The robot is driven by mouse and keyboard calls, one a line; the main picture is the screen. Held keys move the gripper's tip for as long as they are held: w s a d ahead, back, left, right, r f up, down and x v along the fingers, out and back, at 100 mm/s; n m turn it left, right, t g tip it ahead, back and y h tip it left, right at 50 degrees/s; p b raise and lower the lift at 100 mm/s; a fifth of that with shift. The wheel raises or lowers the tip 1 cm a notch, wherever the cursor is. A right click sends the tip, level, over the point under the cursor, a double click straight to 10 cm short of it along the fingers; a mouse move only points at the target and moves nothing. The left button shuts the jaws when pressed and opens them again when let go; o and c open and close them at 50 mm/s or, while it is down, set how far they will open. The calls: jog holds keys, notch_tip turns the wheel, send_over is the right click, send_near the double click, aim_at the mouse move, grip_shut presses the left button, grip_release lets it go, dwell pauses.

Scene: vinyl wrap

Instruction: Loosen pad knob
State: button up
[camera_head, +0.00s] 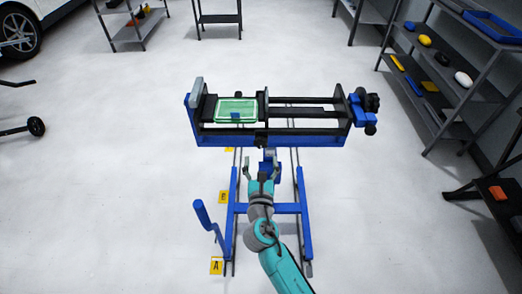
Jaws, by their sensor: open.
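A green pad (226,105) lies in a dark frame at the left part of a blue and black bench (320,138). A small blue piece (235,115) sits on the pad's near half. A small dark knob-like part (261,141) is at the middle of the bench's front edge. Dark round parts (370,101) are on a blue bracket at the bench's right end. I cannot tell which is the pad knob. My gripper (262,167) is open and looks empty, just on the near side of the bench below the front knob-like part.
Blue rails (232,210) run toward me on the floor, with a blue lever (206,217) at left and yellow markers (216,266) beside them. A dark shelf (440,83) with several small items stands at right. A white car (50,10) is at the far left.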

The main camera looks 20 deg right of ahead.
jog(key=shift+v, duration=2.15)
jog(key=s+d+f+m+g+y, duration=0.1)
jog(key=s+f+m+y, duration=0.35)
jog(key=s, duration=0.75)
jog(key=s+d+f+m+g+y, duration=0.15)
jog(key=s+f+m, duration=0.35)
jog(key=s+m, duration=0.5)
jog(key=s+r+m, duration=0.5)
jog(key=s+m, duration=0.4)
jog(key=s, duration=0.1)
jog(key=s+d+r+m, duration=0.1)
jog(key=s+r+m, duration=0.5)
jog(key=s+m, duration=0.3)
jog(key=shift+s+d, duration=0.2)
jog(key=shift+s, duration=0.2)
